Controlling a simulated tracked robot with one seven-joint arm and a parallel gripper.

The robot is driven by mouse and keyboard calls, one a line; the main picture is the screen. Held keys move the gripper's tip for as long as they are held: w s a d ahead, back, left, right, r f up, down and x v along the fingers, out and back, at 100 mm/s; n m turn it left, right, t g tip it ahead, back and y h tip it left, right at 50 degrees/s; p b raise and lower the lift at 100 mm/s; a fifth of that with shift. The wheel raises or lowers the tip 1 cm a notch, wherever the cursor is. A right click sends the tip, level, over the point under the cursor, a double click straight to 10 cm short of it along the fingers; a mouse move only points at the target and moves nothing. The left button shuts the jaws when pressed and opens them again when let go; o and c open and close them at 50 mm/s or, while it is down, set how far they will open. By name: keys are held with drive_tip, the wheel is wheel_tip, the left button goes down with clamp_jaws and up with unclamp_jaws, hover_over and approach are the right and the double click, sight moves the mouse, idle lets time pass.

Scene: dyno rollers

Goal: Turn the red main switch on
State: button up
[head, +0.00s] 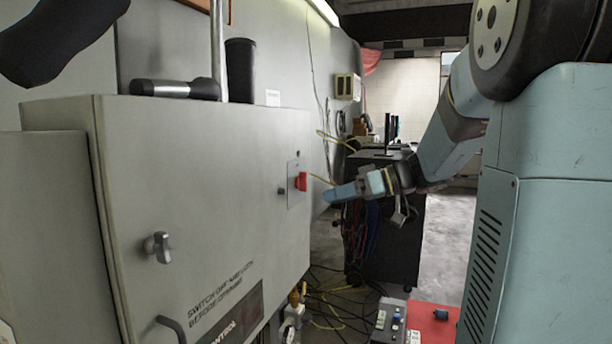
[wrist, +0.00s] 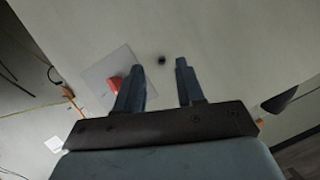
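The red main switch (head: 300,181) sits on a small square plate on the front of a grey cabinet (head: 210,170). My gripper (head: 328,195) is just right of the switch in the head view, in front of the cabinet and apparently apart from it. In the wrist view my gripper (wrist: 160,66) is open, its two fingers apart with nothing between them. The switch (wrist: 115,84) shows just left of the left finger, which partly covers it. A dark round spot (wrist: 161,60) on the panel lies between the fingertips. I cannot tell whether the finger touches the switch.
The cabinet also has a knob (head: 158,247) and a handle. A flashlight-like tool (head: 175,89) and a dark cylinder (head: 240,70) are on its top. A black cart (head: 385,225) with cables stands behind my gripper. Cables and a red-topped box (head: 432,322) lie low in front.

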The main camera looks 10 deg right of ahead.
drive_tip(key=w+d+r+n+t+y, duration=0.2)
drive_tip(key=w+d+t, duration=0.2)
drive_tip(key=w+d, duration=0.35)
approach(302, 182)
drive_tip(key=w+a+r, duration=0.2)
drive_tip(key=w+a, duration=0.3)
drive_tip(key=a, duration=0.1)
drive_tip(key=shift+a+r, duration=0.15)
drive_tip(key=shift+r, duration=0.05)
drive_tip(key=shift+c, duration=0.4)
